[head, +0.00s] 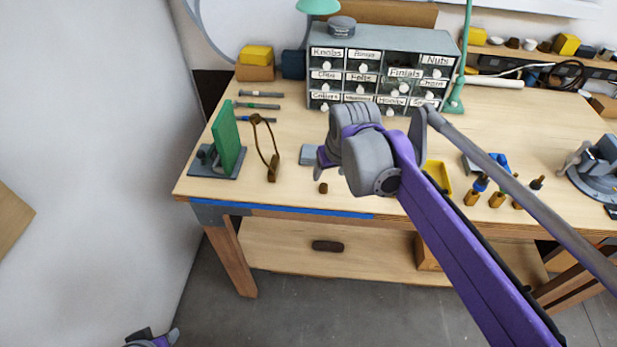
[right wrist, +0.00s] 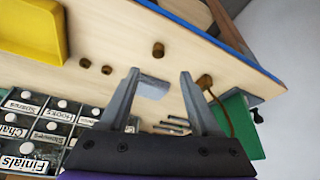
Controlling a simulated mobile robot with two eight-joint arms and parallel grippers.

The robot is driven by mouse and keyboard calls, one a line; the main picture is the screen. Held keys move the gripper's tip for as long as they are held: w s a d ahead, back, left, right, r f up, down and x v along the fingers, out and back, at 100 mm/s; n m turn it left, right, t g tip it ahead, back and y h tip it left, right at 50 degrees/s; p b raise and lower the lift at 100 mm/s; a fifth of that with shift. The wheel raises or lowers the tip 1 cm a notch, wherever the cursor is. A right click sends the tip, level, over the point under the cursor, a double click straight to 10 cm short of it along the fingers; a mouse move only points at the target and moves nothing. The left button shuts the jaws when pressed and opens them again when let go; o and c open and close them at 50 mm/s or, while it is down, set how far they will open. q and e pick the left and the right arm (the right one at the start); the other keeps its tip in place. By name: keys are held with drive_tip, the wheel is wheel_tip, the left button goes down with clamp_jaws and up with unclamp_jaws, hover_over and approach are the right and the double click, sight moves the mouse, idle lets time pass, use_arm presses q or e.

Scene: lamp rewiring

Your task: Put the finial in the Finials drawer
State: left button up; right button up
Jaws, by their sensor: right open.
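A small brown knob-like piece (head: 323,188), which may be the finial, sits on the bench near its front edge. It also shows in the right wrist view (right wrist: 158,49), beyond my fingertips. Part of my left gripper (head: 152,338) shows low at the left, away from the bench.
A grey block (right wrist: 152,87) shows between my right fingers. A yellow tray (head: 438,176) and several brass pieces lie right of my arm. Bare wood surrounds the brown piece.

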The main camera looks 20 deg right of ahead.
sight(324, 186)
drive_tip(key=x, duration=0.4)
drive_tip(key=shift+f, duration=0.4)
drive_tip(key=shift+w+x, duration=0.2)
drive_tip(key=shift+x, duration=2.55)
drive_tip(key=shift+d+r, duration=0.1)
drive_tip(key=shift+d, duration=0.1)
clamp_jaws()
